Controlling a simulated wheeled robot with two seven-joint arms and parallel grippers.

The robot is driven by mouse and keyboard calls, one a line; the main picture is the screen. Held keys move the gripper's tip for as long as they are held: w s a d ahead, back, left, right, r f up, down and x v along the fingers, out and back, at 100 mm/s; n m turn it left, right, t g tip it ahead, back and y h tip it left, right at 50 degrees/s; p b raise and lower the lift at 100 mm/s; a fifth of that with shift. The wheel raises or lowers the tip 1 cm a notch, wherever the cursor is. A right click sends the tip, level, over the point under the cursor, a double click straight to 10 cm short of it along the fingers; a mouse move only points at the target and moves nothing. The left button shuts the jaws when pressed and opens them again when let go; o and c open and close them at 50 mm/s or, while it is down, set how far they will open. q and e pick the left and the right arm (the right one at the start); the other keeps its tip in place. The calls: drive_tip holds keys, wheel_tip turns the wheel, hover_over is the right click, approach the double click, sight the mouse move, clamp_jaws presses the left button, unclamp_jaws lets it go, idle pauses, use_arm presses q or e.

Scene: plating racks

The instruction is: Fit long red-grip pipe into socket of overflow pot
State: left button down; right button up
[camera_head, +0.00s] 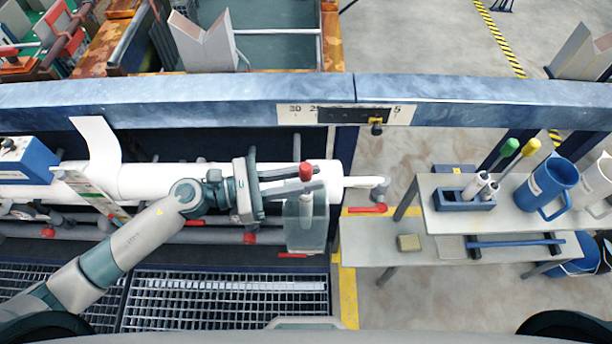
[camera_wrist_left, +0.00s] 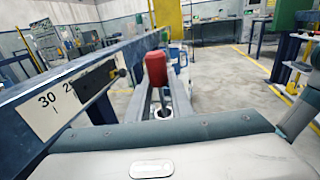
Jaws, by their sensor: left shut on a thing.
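The long pipe shows mainly as its red grip (camera_head: 305,172), upright and seen from above. In the left wrist view the red grip (camera_wrist_left: 156,68) stands in the middle, with a thin grey shaft below it. My left gripper (camera_head: 311,182) is shut on the pipe, its fingers reaching in from the left. A clear, grey-tinted box, which looks like the overflow pot (camera_head: 306,238), hangs just below the fingers at the end of the white pipe. In the left wrist view a pale round opening (camera_wrist_left: 164,114) shows by the shaft; whether the shaft is inside it I cannot tell.
A blue rail (camera_head: 220,93) with a number scale (camera_head: 300,114) runs behind the gripper. A grey bench (camera_head: 440,217) on the right bears a blue block with pale cylinders (camera_head: 463,199) and a blue jug (camera_head: 546,184). Floor grating (camera_head: 225,300) lies in front.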

sight(306, 201)
use_arm(q)
drive_tip(key=shift+f+b, duration=1.55)
drive_tip(key=shift+f, duration=0.35)
drive_tip(key=shift+b, duration=0.3)
idle(0.8)
drive_tip(key=shift+f+b, duration=0.7)
drive_tip(key=shift+a+f, duration=0.15)
drive_tip(key=shift+f, duration=0.05)
